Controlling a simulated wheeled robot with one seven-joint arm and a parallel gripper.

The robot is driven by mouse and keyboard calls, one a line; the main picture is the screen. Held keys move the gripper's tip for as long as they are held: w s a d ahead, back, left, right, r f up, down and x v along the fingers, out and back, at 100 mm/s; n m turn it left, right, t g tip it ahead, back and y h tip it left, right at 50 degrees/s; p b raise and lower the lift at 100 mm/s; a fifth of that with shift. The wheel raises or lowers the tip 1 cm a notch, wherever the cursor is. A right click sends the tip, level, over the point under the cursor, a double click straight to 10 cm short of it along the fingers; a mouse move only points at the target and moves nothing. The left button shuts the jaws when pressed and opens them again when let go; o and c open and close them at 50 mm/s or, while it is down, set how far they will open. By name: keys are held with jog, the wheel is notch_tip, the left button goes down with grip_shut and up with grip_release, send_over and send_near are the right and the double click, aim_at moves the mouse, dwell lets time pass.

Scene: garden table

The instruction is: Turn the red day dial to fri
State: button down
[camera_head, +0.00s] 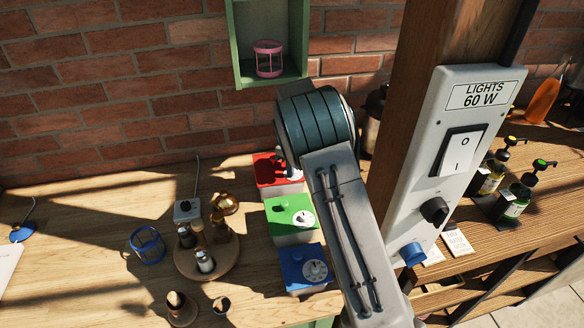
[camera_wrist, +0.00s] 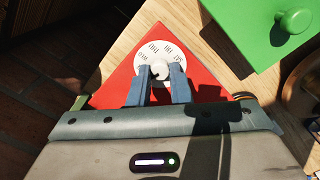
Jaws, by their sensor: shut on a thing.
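The red box (camera_head: 268,172) stands at the back of the row of coloured boxes on the table, partly behind my arm in the head view. In the wrist view the red box (camera_wrist: 205,92) fills the middle, and its white day dial (camera_wrist: 176,54) carries dark lettering around the rim. My gripper (camera_wrist: 160,72) is shut on the dial's small centre knob (camera_wrist: 158,73), one finger on each side. The lettering is too small and partly covered to read which day is set. In the head view my fingertips are hidden behind my arm.
A green box (camera_head: 285,205) with a dial and a blue box (camera_head: 292,257) stand in front of the red one. A round wooden tray (camera_head: 190,268) with bottles stands to the left. The lights panel (camera_head: 440,170) is on the post to the right.

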jog(key=m, duration=0.3)
jog(key=shift+m+b, duration=0.3)
jog(key=shift+b, duration=0.1)
jog(key=m, duration=0.3)
jog(key=shift+m, duration=0.3)
jog(key=m, duration=0.3)
jog(key=shift+m+b, duration=0.3)
jog(key=shift+m, duration=0.1)
jog(key=m, duration=0.3)
jog(key=shift+d+m+g, duration=0.1)
jog(key=shift+m+g, duration=0.2)
jog(key=m, duration=0.3)
jog(key=shift+m, duration=0.3)
jog(key=m, duration=0.3)
jog(key=shift+m, duration=0.3)
jog(key=m+p, duration=0.1)
jog(key=m, duration=0.5)
jog(key=shift+m, duration=0.4)
